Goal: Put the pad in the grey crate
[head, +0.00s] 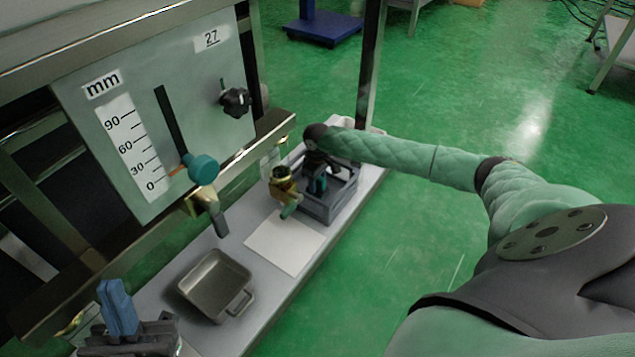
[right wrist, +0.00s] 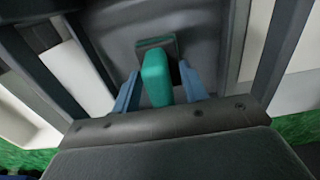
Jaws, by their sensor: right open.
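The grey crate (head: 332,208) stands at the far end of the bench in the head view, with my right gripper (head: 318,182) reaching down into it. In the right wrist view, the pad (right wrist: 157,78) shows a green grip and a dark plate, inside the grey walls of the crate (right wrist: 108,45). The blue fingers of my right gripper (right wrist: 160,88) are open, one on each side of the green grip. I cannot tell whether they touch it. My left gripper (head: 118,307) is at the lower left of the head view, away from the crate; its finger gap is unclear.
A grey metal pan (head: 215,285) with a handle and a white sheet (head: 287,242) lie on the bench (head: 262,300). An upright panel (head: 150,110) with a mm scale and black knob (head: 235,101) stands behind. A brass fitting (head: 283,182) is close beside the crate.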

